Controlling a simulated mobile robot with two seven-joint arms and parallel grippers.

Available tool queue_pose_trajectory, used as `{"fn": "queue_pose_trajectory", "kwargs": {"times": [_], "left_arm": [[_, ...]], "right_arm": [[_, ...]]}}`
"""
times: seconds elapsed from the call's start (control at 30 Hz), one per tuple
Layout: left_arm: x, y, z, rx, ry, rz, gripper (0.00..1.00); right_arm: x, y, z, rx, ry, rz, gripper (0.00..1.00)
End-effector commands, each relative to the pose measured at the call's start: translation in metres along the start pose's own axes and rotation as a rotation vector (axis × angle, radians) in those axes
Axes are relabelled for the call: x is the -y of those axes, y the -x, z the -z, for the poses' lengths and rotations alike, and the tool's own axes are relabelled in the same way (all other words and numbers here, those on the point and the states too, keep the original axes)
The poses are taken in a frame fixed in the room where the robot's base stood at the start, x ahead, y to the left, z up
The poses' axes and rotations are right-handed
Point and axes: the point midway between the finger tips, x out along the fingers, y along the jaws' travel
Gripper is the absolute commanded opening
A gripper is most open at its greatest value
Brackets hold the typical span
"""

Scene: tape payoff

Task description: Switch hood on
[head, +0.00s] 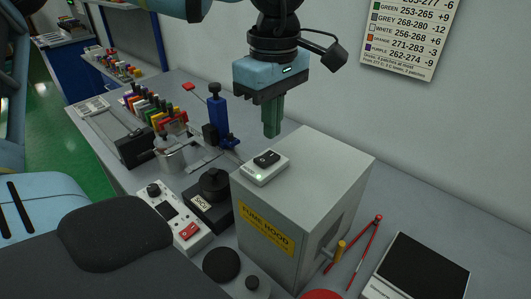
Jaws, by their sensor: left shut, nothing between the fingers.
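The fume hood (305,170) is a grey box with a yellow "FUME HOOD" label on its front, standing on the bench. On its top sits a small white switch box (262,170) with a black rocker (267,158). A small green light (257,177) glows at the switch box's near end. My left gripper (272,132) points down with its green fingers shut and empty. In the picture its fingertips are just above the rocker, seemingly apart from it. The exact gap is hard to tell. My right gripper is not in view.
A black dial unit (212,187) and a white control box with a red switch (188,232) stand left of the hood. A blue post (217,120) and colourful rolls (155,108) are behind. Red tweezers (365,250) and a black-topped scale (425,265) lie right.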

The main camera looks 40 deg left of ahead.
Motion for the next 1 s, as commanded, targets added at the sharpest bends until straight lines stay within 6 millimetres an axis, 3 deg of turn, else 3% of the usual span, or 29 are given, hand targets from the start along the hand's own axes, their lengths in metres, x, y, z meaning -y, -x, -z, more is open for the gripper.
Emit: {"fn": "queue_pose_trajectory", "kwargs": {"times": [0.43, 1.0], "left_arm": [[0.0, 0.03, 0.0, 0.0, 0.001, -0.002, 0.0], [0.0, 0.032, 0.0, 0.0, 0.0, 0.0, 0.0]], "right_arm": [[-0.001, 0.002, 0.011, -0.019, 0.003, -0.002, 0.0], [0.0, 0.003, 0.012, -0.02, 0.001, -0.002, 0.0]]}}
